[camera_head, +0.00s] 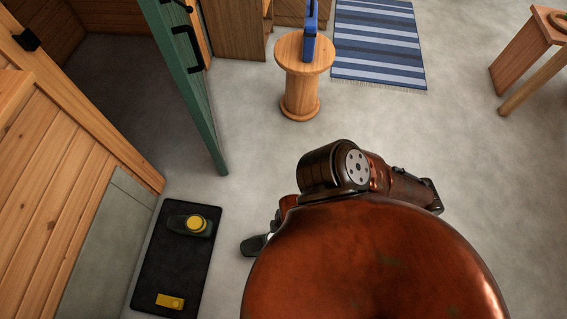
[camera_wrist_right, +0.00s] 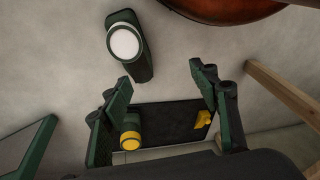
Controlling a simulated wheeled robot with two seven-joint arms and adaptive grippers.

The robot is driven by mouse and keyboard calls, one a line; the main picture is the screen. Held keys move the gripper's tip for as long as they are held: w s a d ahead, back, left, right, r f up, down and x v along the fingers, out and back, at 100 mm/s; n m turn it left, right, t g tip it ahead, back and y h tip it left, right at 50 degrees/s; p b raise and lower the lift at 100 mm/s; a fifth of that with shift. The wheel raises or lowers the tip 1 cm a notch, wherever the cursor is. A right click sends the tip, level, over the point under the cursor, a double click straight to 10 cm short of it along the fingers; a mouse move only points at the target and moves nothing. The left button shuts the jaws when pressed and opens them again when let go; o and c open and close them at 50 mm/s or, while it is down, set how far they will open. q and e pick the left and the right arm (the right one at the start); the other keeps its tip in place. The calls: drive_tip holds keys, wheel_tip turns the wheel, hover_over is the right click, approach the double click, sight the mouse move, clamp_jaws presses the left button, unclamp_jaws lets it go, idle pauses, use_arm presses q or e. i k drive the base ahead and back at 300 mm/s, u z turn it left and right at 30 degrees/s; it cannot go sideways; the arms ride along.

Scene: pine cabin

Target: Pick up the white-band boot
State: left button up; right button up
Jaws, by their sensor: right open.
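The white-band boot (camera_wrist_right: 139,66) stands on the grey floor in the right wrist view, dark green with a round white top. In the head view only its dark toe (camera_head: 253,244) shows beside my arm; the rest is hidden. My right gripper (camera_wrist_right: 160,73) is open and empty in the wrist view. The boot lies beyond its fingertips, nearer the left finger, and not between the fingers. In the head view my arm hides this gripper. My left gripper is in neither view.
A black mat (camera_head: 157,250) holds a yellow-band boot (camera_head: 178,222) and a small yellow object (camera_head: 170,301). A green door (camera_head: 190,85) stands open at upper left. A round wooden stand (camera_head: 300,90) bears a blue object (camera_head: 310,35). Floor between stand and mat is clear.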

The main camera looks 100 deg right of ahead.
sight(252, 247)
drive_tip(key=z, duration=0.6)
drive_tip(key=k, duration=2.05)
drive_tip(key=z, duration=1.8)
drive_tip(key=i, duration=1.35)
drive_tip(key=u, duration=3.05)
drive_tip(key=i, duration=0.5)
drive_tip(key=z, duration=0.05)
